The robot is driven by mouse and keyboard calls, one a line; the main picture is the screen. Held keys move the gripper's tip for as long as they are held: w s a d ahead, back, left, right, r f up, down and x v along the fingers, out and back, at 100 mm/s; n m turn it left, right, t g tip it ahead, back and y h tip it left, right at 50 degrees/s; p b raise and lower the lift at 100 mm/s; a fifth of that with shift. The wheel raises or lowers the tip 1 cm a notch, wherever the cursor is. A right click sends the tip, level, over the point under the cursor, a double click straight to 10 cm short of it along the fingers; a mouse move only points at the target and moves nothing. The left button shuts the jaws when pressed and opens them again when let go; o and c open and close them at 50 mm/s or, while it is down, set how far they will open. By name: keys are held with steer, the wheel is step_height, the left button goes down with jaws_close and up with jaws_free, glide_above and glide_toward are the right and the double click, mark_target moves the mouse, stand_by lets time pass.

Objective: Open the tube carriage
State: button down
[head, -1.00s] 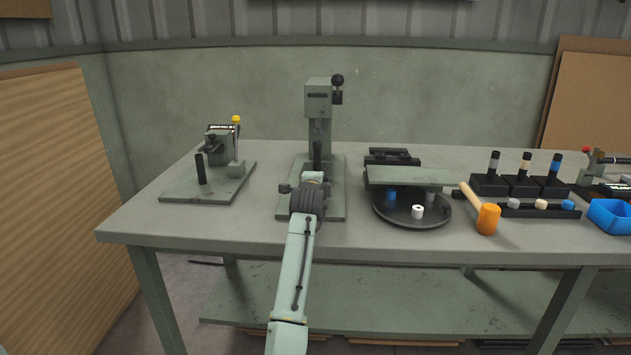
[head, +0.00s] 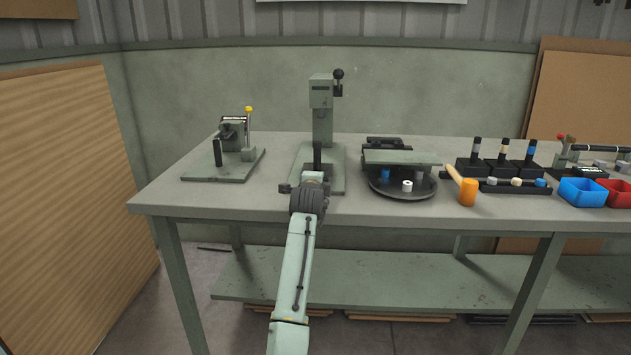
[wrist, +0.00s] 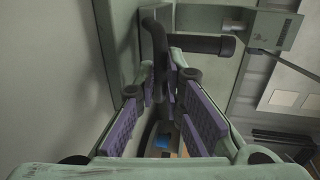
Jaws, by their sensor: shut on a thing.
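The centre fixture (head: 321,92) is a grey-green post on a base plate, with a black ball-ended lever at its top and a dark upright handle (head: 317,156) low in front. I cannot tell which part is the tube carriage. My gripper (wrist: 160,92) is at the front of this fixture, largely hidden by my own wrist in the head view. In the wrist view its purple-padded fingers are shut around a dark curved bar (wrist: 157,42). The exact contact is hard to see. A thick dark horizontal cylinder (wrist: 205,44) shows just beyond.
A fixture with a yellow knob (head: 249,109) stands to the left. A round dark turntable (head: 403,188) under a grey plate is to the right, then an orange mallet (head: 467,190), black holders and a blue bin (head: 583,191). The table's front left (head: 190,198) is bare.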

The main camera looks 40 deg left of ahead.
steer(key=c, duration=2)
jaws_free()
steer(key=shift+o, duration=0.2)
steer(key=v, duration=1.2)
steer(key=shift+r, duration=0.1)
